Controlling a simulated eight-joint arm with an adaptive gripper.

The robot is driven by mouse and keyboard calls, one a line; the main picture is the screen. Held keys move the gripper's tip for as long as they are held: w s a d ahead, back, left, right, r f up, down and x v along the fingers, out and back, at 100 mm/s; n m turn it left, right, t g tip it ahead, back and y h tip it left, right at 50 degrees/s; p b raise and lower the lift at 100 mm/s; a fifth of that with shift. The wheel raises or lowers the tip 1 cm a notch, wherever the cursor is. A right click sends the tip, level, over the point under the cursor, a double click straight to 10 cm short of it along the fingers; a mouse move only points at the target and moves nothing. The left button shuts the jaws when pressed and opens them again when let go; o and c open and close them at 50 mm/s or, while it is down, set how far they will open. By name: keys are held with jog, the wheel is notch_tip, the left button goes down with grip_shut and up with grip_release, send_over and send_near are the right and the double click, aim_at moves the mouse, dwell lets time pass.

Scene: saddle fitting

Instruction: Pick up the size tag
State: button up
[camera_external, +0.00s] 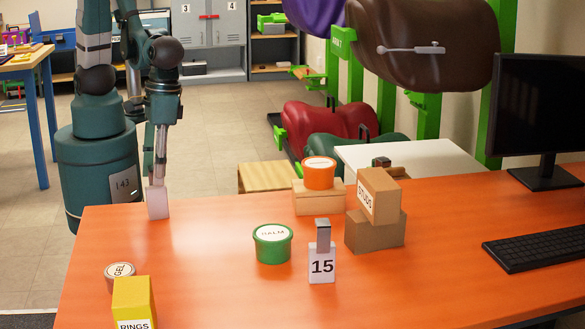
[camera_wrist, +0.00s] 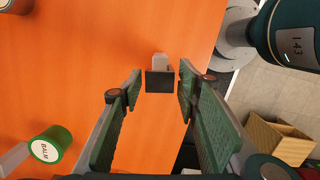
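A pale tag (camera_external: 157,203) stands near the left edge of the orange table, its face blank from this side. In the wrist view a dark square top with a pale part behind it (camera_wrist: 160,60) shows between my fingertips. My gripper (camera_external: 156,178) points down over this tag, and its fingers are apart in the wrist view (camera_wrist: 160,82). Whether they touch the tag cannot be told. Another white tag with a grey clip, marked 15 (camera_external: 322,265), stands upright at the table's middle; no gripper is near it.
A green BALM tub (camera_external: 272,245), a GEL tin (camera_external: 120,277) and a yellow RINGS box (camera_external: 133,300) stand on the table (camera_external: 215,285). The table is clear between my gripper and the BALM tub.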

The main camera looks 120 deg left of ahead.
aim_at(154, 201)
jog(key=shift+f, duration=0.45)
jog(key=shift+s+d+f+b, duration=0.1)
jog(key=shift+f+b, duration=0.1)
jog(key=shift+f, duration=0.45)
jog(key=shift+s+d+f+b, duration=0.1)
jog(key=shift+f+b, duration=0.1)
jog(key=shift+f, duration=0.45)
jog(key=shift+f, duration=0.1)
jog(key=shift+s+d+f+b, duration=0.15)
jog(key=shift+f+b, duration=0.15)
jog(key=shift+f, duration=0.5)
jog(key=shift+d+f+b, duration=0.15)
jog(key=shift+f+b, duration=0.15)
jog(key=shift+f, duration=0.55)
jog(key=shift+s+d+f+b, duration=0.15)
jog(key=shift+f+b, duration=0.15)
jog(key=shift+f, duration=0.5)
jog(key=c, duration=1)
jog(key=shift+r, duration=0.15)
